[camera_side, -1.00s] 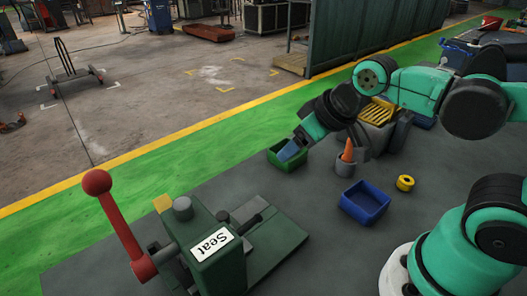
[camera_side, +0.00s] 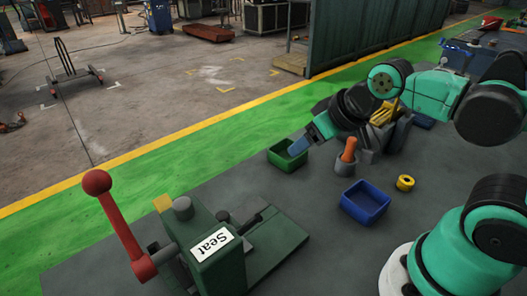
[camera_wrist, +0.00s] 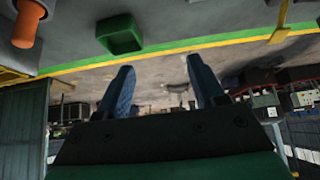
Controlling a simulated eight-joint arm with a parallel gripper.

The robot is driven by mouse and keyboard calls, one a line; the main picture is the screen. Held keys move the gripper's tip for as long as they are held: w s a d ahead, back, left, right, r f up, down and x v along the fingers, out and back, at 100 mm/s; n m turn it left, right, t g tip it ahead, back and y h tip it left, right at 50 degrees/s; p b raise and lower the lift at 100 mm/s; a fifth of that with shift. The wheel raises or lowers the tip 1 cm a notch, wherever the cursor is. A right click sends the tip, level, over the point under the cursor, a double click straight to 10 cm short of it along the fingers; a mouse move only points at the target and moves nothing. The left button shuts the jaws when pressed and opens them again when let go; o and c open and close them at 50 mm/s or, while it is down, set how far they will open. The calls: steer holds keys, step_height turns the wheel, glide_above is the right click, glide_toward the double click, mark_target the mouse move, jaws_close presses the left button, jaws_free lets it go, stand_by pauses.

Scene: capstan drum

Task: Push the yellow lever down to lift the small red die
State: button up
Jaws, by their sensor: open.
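My gripper (camera_side: 299,146) is in the air near the green bin in the side view. In the wrist view its two blue fingers (camera_wrist: 160,65) stand apart with nothing between them. A yellow slatted part (camera_side: 382,116) on a grey block shows behind my wrist, partly hidden; I cannot tell whether it is a lever. I cannot make out a small red die.
A green bin (camera_side: 273,158) stands by my fingertips and shows in the wrist view (camera_wrist: 121,41). A blue bin (camera_side: 365,202) and yellow ring (camera_side: 405,183) lie nearer my base. Floor between bins and machine is clear.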

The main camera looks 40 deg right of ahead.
steer(key=shift+w+a+r, duration=0.1)
steer(key=shift+a, duration=0.05)
steer(key=c, duration=0.7)
steer(key=w+a+n+y, duration=0.1)
steer(key=n, duration=0.1)
steer(key=w+a+r+n+g+y, duration=0.1)
steer(key=a+n, duration=0.1)
steer(key=n, duration=0.1)
steer(key=w+a+n+y, duration=0.1)
steer(key=a+n, duration=0.1)
steer(key=shift+w+r+g+y, duration=0.3)
steer(key=shift+w+r+g, duration=0.05)
steer(key=shift+r+g, duration=0.05)
jaws_close()
steer(key=w+a+r+n+g+y, duration=0.1)
steer(key=w+a+n+g+y, duration=0.2)
steer(key=w+a+n+y, duration=0.2)
steer(key=shift+w+a+r+n, duration=0.35)
steer(key=shift+a+n, duration=1.2)
steer(key=shift+n, duration=2.15)
